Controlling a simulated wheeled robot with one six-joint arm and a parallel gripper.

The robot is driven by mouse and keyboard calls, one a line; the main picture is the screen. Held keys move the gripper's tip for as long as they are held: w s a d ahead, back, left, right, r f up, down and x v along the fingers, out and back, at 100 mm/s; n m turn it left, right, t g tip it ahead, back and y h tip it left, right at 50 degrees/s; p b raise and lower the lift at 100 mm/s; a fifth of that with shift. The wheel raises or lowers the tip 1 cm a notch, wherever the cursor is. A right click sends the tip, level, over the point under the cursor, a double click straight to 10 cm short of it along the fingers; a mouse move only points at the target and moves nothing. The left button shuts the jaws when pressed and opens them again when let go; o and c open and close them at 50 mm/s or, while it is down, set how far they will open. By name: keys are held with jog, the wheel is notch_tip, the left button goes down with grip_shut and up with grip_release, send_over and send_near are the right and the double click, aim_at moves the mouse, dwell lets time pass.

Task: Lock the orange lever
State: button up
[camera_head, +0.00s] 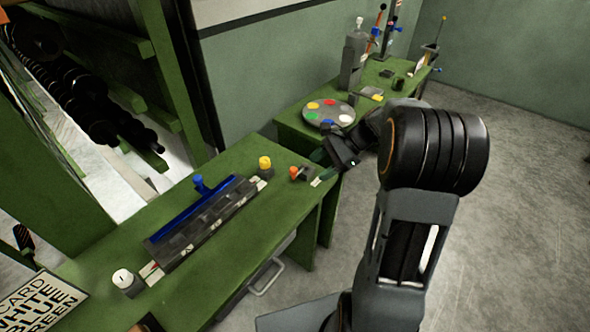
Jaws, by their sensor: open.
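The orange lever (294,172) is a small orange knob beside a dark block, near the right end of the near green table. My gripper (320,167) is open, just right of the orange lever and above the table's right end. Its dark body comes in from the right. I see a gap between the gripper and the orange knob, but cannot tell its depth. Whether the lever is locked or unlocked is too small to tell.
The near green table (110,245) holds a long dark fixture with a blue bar (195,215), a yellow knob (265,163) and a white knob (122,278). The far table bears a colored disc (328,112) and a grey bottle (353,60). Open floor (530,230) lies right.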

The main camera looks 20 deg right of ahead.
aim_at(296, 169)
jog(key=w+d+f+m+t+y, duration=0.2)
jog(key=w+d+f+m+y, duration=0.1)
jog(key=w+d+m, duration=0.25)
jog(key=shift+t, duration=0.3)
jog(key=x, duration=0.8)
jog(key=p+x, duration=0.1)
jog(key=x, duration=0.3)
jog(key=shift+s+a+r, duration=0.1)
jog(key=shift+s+a, duration=0.15)
grip_shut()
jog(key=shift+y, duration=0.3)
